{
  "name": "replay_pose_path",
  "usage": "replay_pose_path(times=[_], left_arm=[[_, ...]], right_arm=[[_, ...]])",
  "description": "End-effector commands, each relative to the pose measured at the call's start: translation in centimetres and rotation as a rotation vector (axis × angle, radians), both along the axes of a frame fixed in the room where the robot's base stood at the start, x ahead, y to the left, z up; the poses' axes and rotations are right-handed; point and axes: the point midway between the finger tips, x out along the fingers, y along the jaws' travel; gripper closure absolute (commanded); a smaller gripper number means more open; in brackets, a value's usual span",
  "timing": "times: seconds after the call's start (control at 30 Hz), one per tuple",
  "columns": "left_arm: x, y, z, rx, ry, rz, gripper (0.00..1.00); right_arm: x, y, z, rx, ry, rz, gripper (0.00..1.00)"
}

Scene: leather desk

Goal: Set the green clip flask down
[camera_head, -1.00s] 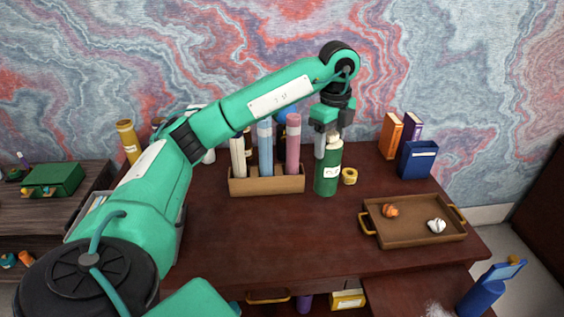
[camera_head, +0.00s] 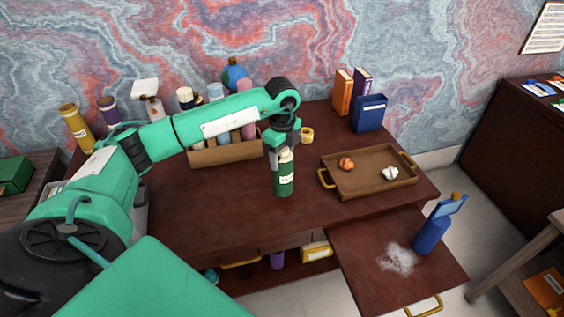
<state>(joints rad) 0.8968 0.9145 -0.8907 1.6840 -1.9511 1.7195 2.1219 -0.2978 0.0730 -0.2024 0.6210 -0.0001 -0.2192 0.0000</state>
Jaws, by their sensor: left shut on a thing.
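The green clip flask (camera_head: 284,178) is a dark green bottle with a pale label and a light top. It is upright over the middle of the dark red desk (camera_head: 230,212). My left gripper (camera_head: 283,154) is shut on its upper part from above, and its fingers partly hide the top. I cannot tell whether the flask's base touches the desk. My right gripper is not in view.
A brown tray (camera_head: 345,185) with an orange and a white lump lies right of the flask. A wooden rack (camera_head: 207,156) of tubes and a yellow tape roll (camera_head: 307,135) are behind. A blue bottle (camera_head: 432,232) stands on the lower right surface by white powder.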

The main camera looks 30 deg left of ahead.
Motion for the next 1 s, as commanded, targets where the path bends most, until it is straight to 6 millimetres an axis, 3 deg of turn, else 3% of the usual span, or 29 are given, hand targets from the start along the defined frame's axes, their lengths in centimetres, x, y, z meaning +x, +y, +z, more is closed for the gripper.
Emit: replay_pose_path(times=[0.23, 0.6, 0.63, 0.7, 1.0], left_arm=[[0.0, 0.0, -3.3, 0.000, 0.002, 0.000, 0.86], [0.0, 0.0, -3.9, 0.000, 0.001, 0.000, 0.86], [0.0, 0.0, -3.7, 0.000, 0.001, 0.000, 0.40], [0.0, 0.0, -3.7, 0.000, 0.001, 0.000, 0.26], [0.0, 0.0, -3.6, 0.000, 0.001, 0.000, 0.24]], right_arm=[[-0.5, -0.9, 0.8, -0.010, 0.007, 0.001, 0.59], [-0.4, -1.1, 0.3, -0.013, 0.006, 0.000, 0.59], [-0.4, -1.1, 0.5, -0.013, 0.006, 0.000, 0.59], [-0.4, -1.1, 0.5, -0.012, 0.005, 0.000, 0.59], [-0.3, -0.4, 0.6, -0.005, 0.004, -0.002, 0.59]])
